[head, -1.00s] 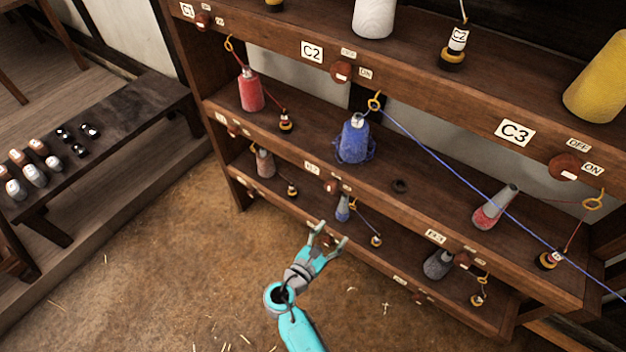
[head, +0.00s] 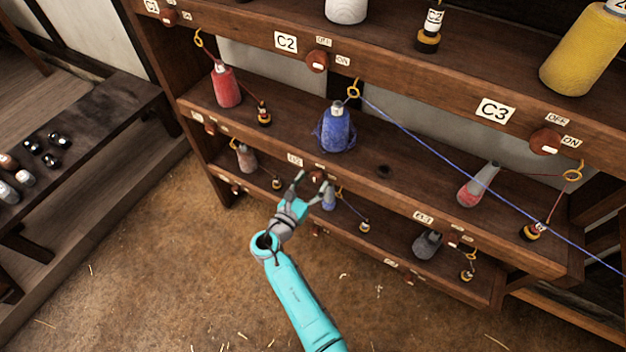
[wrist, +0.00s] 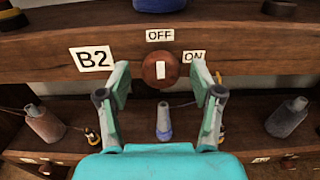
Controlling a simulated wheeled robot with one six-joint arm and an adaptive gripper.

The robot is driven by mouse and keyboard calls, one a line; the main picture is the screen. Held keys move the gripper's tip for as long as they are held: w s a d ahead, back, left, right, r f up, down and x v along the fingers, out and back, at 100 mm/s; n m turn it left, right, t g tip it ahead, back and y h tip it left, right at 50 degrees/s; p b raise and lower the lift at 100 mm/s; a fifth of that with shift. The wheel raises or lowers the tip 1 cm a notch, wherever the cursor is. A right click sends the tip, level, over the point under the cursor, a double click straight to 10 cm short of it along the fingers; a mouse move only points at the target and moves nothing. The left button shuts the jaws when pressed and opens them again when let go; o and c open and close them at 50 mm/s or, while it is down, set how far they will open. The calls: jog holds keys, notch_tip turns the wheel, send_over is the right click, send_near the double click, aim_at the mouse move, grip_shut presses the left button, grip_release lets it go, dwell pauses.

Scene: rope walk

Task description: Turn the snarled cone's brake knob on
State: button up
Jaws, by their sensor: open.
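A blue cone (head: 336,128) with bunched, loose loops of thread around its base stands on the middle shelf. Its bottom edge shows at the top of the wrist view (wrist: 160,4). Below it on the shelf front is a round red-brown brake knob (wrist: 160,70), also in the head view (head: 317,176). The knob's white mark stands upright, towards the OFF plate (wrist: 160,35). The ON plate (wrist: 194,55) is to its right. My gripper (wrist: 161,75) is open, with one finger on each side of the knob in the picture. I cannot tell whether they touch it.
The B2 label (wrist: 91,58) is left of the knob. A small blue cone (wrist: 164,122) stands on the lower shelf behind my fingers. A blue thread (head: 440,157) runs down to the right across the rack. The floor (head: 170,270) in front is clear.

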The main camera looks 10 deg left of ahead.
jog(key=shift+w+d, duration=0.25)
jog(key=shift+w, duration=0.25)
jog(key=c, duration=1.1)
